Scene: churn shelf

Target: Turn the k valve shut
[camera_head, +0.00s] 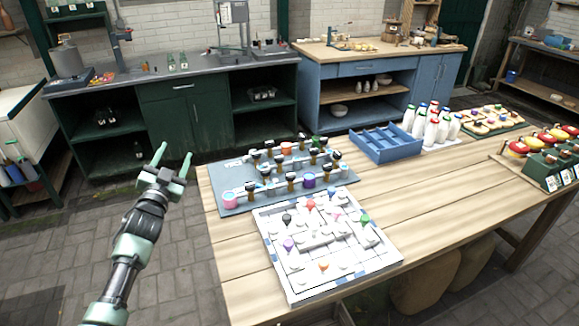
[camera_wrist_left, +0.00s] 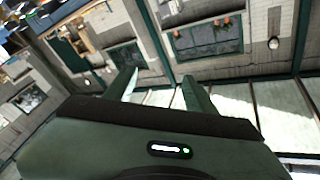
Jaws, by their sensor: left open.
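My left gripper (camera_head: 173,156) is open and empty, raised in front of the left end of the wooden table. Its two green fingers stand apart and point up and away; they also show in the left wrist view (camera_wrist_left: 158,82). To its right, a blue-grey board (camera_head: 236,203) lies on the table with several small upright fittings, dark-topped posts and coloured pieces. These may be the valves, but they are too small to read, and I cannot tell which is k. The left gripper is apart from the board and touches nothing. My right gripper is not in view.
A white maze-like board (camera_head: 297,284) with coloured pegs lies in front. A blue divided tray (camera_head: 388,153), white bottles (camera_head: 432,134) and trays of coloured goods stand farther right. The wooden table (camera_head: 440,220) is bare at front right. Green cabinets (camera_head: 180,110) stand behind; paved floor surrounds my arm.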

